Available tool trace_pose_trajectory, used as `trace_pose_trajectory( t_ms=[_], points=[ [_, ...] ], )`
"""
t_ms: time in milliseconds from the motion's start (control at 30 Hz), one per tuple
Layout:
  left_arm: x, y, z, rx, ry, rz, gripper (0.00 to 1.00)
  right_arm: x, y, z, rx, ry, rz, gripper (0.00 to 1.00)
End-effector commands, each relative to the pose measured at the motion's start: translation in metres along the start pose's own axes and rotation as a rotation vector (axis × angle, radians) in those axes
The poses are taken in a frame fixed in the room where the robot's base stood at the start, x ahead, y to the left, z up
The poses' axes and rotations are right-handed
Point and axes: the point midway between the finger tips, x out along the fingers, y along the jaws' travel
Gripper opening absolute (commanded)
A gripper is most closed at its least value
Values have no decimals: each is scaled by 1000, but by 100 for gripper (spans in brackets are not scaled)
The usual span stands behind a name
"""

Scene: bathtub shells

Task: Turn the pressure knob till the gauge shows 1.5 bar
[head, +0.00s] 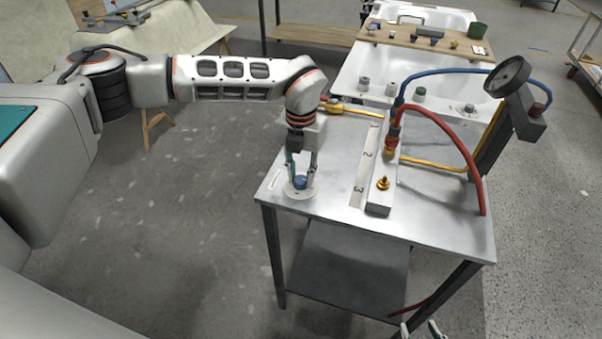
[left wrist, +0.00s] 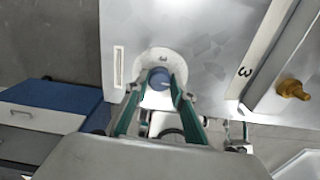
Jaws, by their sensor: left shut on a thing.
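The blue pressure knob (head: 300,182) sits on a round pale dial plate at the front left corner of the metal table. My left gripper (head: 301,180) points down over it, its fingers shut on the knob. The left wrist view shows the knob (left wrist: 159,78) between the two green-edged fingertips (left wrist: 160,88), with a mark like a 3 on the plate. The round black gauge (head: 507,76) stands on a post at the table's right; its face is too small and angled to read. Part of my right gripper (head: 422,331) shows at the bottom edge, its fingertips apart.
A grey manifold block (head: 382,185) with a brass fitting stands beside a strip numbered 1, 2, 3. A red hose (head: 455,140) and a blue hose (head: 440,72) arch over the table (head: 430,220). White tub shells (head: 350,75) lie behind.

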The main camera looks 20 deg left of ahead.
Motion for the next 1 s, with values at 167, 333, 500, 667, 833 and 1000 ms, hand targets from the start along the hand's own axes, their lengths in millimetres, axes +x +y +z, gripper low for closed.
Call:
trace_pose_trajectory(
  t_ms=[167,333,500,667,833,1000],
  points=[
    [-1,0,0,75,1,0,3,-1,0,-2,0,1,0,40],
    [-1,0,0,200,1,1,3,-2,1,-4,0,1,0,40],
    [-1,-1,0,359,0,1,3,-4,1,-7,0,2,1,40],
    [-1,-1,0,512,1,0,3,-5,1,-9,0,2,1,40],
    [-1,-2,-1,666,1,0,3,-6,2,-11,0,2,1,40],
    [-1,-2,-1,801,0,1,3,-8,2,-13,0,2,1,40]
  ],
)
